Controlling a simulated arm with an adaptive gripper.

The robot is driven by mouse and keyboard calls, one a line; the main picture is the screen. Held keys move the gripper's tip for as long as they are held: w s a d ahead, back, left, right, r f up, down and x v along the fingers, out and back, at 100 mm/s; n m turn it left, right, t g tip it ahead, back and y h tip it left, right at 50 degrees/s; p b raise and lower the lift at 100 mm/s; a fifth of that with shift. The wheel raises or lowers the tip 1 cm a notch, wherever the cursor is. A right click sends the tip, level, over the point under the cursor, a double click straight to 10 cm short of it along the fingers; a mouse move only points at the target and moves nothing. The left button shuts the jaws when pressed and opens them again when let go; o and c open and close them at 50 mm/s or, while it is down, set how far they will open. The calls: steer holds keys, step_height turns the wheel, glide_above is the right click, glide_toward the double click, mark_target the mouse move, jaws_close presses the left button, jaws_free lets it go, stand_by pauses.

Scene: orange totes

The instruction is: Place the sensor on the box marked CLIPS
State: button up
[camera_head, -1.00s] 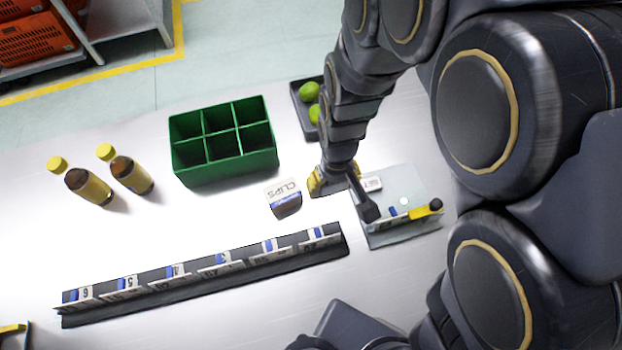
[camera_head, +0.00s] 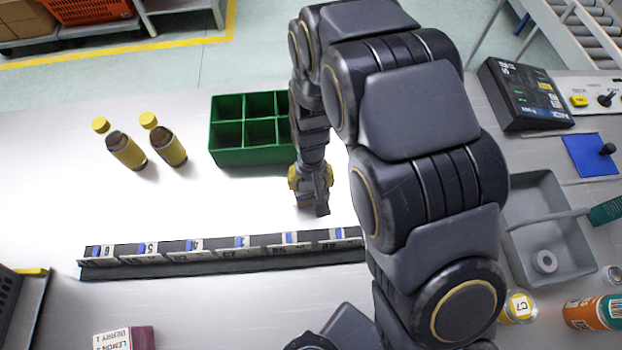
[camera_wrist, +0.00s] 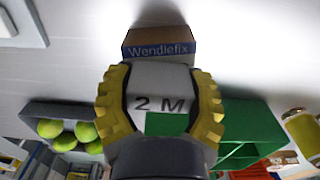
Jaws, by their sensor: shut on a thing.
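In the wrist view, my gripper (camera_wrist: 160,90) has its yellow fingers closed around a pale block marked "2 M" with a green patch, apparently the sensor (camera_wrist: 158,80). A brown box with a blue "Wendlefix" band (camera_wrist: 160,50) shows just past the held block. It seems to be the CLIPS box, but its CLIPS label is not visible now. I cannot tell whether block and box touch. In the head view, my gripper (camera_head: 311,190) points down at the table, right of and nearer than the green crate, and hides most of the box and the held block.
The green divided crate (camera_head: 240,155) and two yellow-capped bottles (camera_head: 125,150) (camera_head: 167,146) stand to the left. A long numbered label rail (camera_head: 220,256) lies nearer. Limes (camera_wrist: 50,128) lie in a dark tray in the wrist view. Table between bottles and rail is clear.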

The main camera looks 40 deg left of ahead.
steer(key=shift+f, duration=0.25)
steer(key=o, duration=1.2)
step_height(320, 180, up, 12)
steer(key=shift+f, duration=0.25)
steer(key=shift+r, duration=0.4)
